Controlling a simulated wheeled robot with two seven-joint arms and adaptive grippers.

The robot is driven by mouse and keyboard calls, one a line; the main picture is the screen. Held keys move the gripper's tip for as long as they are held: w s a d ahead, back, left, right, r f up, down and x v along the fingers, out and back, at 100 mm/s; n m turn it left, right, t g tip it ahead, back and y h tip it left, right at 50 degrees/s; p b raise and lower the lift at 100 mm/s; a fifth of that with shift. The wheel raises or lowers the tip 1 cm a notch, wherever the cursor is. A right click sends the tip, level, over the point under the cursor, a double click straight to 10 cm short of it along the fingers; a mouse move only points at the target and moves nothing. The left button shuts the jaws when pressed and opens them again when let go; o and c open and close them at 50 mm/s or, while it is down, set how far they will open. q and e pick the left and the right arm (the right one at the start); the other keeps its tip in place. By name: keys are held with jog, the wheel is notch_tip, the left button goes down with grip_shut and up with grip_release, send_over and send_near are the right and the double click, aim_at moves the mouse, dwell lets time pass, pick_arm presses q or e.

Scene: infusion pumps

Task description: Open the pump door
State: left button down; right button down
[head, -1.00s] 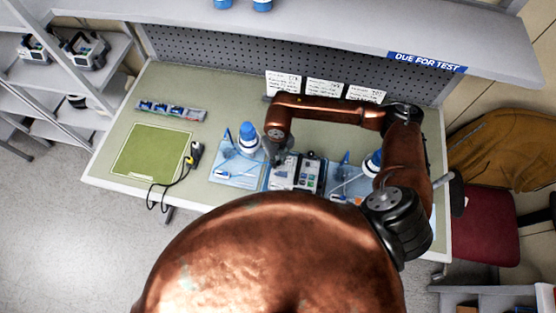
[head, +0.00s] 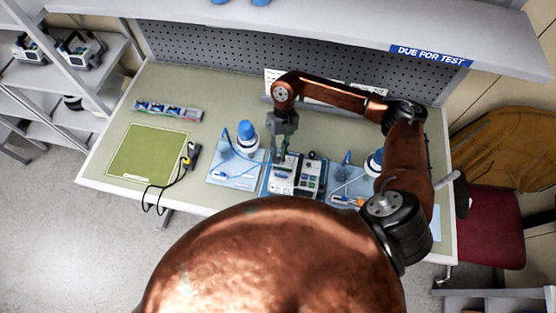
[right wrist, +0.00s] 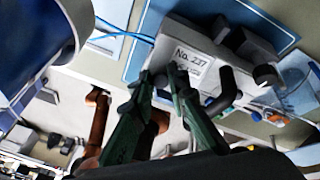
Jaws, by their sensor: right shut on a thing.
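The infusion pump (head: 312,176) stands on a blue mat in the middle of the bench in the head view. Its face is pale with dark and coloured parts. In the right wrist view the pump (right wrist: 183,34) shows a "No. 237" label. My right gripper (head: 280,160) comes down onto the pump's left side. In the right wrist view its green fingers (right wrist: 161,76) are close together at the pump, shut on what seems to be the door's edge; the small part between the tips is hard to make out. My left gripper is not in view.
A green mat (head: 148,152), a meter with cables (head: 192,153) and a strip of small parts (head: 168,111) lie left. An overhead shelf (head: 330,28) crosses the back.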

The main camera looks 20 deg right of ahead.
aim_at(279, 157)
jog(key=g+y+b, duration=0.1)
jog(key=b, duration=0.1)
jog(key=w+d+g+y+b, duration=0.1)
jog(key=w+g+y+b, duration=0.1)
jog(key=g+b, duration=0.1)
jog(key=shift+w+d+r+b, duration=0.15)
jog(key=shift+d+r+b, duration=0.1)
jog(key=shift+b, duration=0.05)
jog(key=shift+w+d+r+g+y+b, duration=0.15)
jog(key=shift+g+y+b, duration=0.15)
jog(key=shift+g+b, duration=0.25)
jog(key=c, duration=1.8)
grip_release()
jog(key=shift+c, duration=0.2)
jog(key=shift+d, duration=0.1)
jog(key=v, duration=1.2)
